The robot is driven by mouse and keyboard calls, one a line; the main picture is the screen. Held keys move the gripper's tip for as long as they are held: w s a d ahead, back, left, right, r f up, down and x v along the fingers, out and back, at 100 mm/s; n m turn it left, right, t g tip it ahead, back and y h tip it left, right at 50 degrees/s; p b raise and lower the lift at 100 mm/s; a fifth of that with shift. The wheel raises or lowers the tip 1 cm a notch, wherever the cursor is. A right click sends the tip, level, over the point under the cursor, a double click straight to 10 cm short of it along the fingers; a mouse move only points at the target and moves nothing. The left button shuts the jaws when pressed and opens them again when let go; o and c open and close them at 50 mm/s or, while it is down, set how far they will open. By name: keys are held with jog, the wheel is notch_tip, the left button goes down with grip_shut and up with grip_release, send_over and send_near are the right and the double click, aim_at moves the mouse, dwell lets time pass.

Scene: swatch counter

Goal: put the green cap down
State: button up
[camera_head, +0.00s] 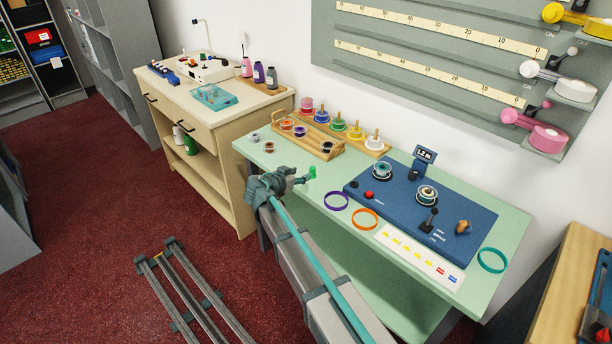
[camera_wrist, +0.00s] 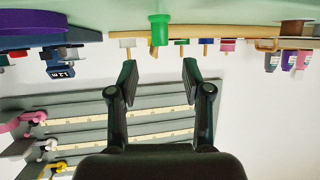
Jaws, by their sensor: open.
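The green cap (camera_head: 312,172) stands on the pale green counter (camera_head: 316,215), just past the tip of my gripper (camera_head: 300,179). The wrist view is upside down. There the cap (camera_wrist: 159,30) has its wider rim against the counter surface and lies in line with the gap between my fingers. My gripper (camera_wrist: 159,72) is open, with nothing between its fingertips. The cap appears clear of both fingers.
A purple ring (camera_head: 336,201) and an orange ring (camera_head: 365,219) lie right of the cap. A blue panel (camera_head: 400,203) carries spools and a lever. Behind stand a wooden spool tray (camera_head: 322,150) and a row of coloured spools on pegs (camera_head: 355,132).

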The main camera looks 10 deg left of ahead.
jog(key=shift+v, duration=1.2)
jog(key=s+d+f+n+g+y, duration=0.1)
jog(key=s+d+f+n+g, duration=0.25)
jog(key=s+d+f, duration=0.45)
jog(key=s+d+f+n+g+y, duration=0.1)
jog(key=s+d+f+n+g, duration=0.25)
jog(key=s+f, duration=0.75)
jog(key=s+d+f+n+g, duration=0.2)
jog(key=s+d+f+g, duration=0.2)
jog(key=s+d+f, duration=0.5)
jog(key=s+d+f+m+g+y, duration=0.1)
jog(key=s+d+f+g, duration=0.1)
jog(key=s, duration=0.8)
jog(key=s+d+f+m+g+y, duration=0.1)
jog(key=s+d+f+g+y, duration=0.1)
jog(key=s+f, duration=0.4)
jog(key=s+d+f+m+g+y, duration=0.1)
jog(key=s+d+f+g, duration=0.2)
jog(key=s, duration=1.1)
jog(key=d+f, duration=0.1)
jog(key=d, duration=0.1)
jog(key=shift+d+g, duration=0.3)
jog(key=shift+g, duration=0.1)
